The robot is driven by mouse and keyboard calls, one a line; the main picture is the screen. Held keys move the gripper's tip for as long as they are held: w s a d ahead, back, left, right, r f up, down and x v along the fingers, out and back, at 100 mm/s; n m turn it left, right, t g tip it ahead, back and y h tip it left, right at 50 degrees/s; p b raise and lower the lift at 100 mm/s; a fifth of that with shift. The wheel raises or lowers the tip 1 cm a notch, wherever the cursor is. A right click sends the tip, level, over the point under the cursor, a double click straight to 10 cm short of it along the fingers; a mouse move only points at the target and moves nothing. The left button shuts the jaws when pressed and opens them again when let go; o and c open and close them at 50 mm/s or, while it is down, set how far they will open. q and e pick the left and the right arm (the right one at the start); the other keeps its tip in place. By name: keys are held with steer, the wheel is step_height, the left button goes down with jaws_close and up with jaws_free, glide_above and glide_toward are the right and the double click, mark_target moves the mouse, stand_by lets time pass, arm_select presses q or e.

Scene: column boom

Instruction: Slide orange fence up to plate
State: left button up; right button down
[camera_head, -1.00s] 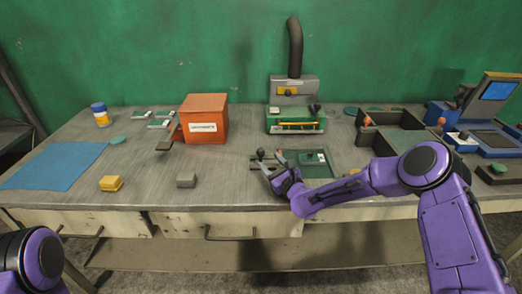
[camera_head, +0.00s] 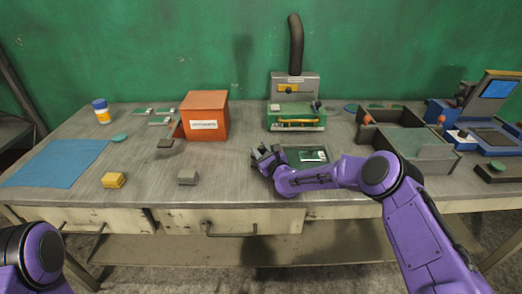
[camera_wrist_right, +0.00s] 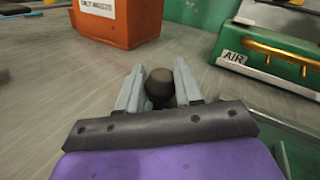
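A green plate with small pale and dark parts (camera_head: 318,155) lies in a fixture at the front middle of the bench. My right gripper (camera_head: 264,156) is low over the bench at the fixture's left side. In the right wrist view a dark round knob (camera_wrist_right: 160,86) fills the gap between the two grey fingers (camera_wrist_right: 160,75), which appear shut on it. I cannot make out the orange fence itself; the gripper and forearm cover that part of the fixture. My left gripper is out of view; only the left arm shows at lower left.
An orange box (camera_head: 205,117) stands behind and left of the right gripper. A green and grey machine (camera_head: 296,117) stands behind the fixture; a grey divided bin (camera_head: 440,151) stands to the right. A grey block (camera_head: 187,177) and a yellow block (camera_head: 114,180) lie at front left.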

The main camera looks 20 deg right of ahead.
steer(key=d+b, duration=0.1)
steer(key=d, duration=0.1)
steer(key=s+d+b, duration=0.1)
steer(key=d, duration=0.1)
steer(key=d+b, duration=0.1)
steer(key=d, duration=0.1)
steer(key=shift+s+d, duration=0.15)
steer(key=shift+s, duration=0.2)
steer(key=shift+s+d, duration=0.15)
steer(key=shift+d, duration=0.15)
steer(key=c, duration=0.8)
jaws_free()
steer(key=s, duration=0.3)
steer(key=s+d+b, duration=0.1)
steer(key=s, duration=0.3)
steer(key=s+d, duration=0.1)
steer(key=s, duration=0.2)
steer(key=shift+s+b, duration=0.25)
steer(key=shift+b, duration=0.05)
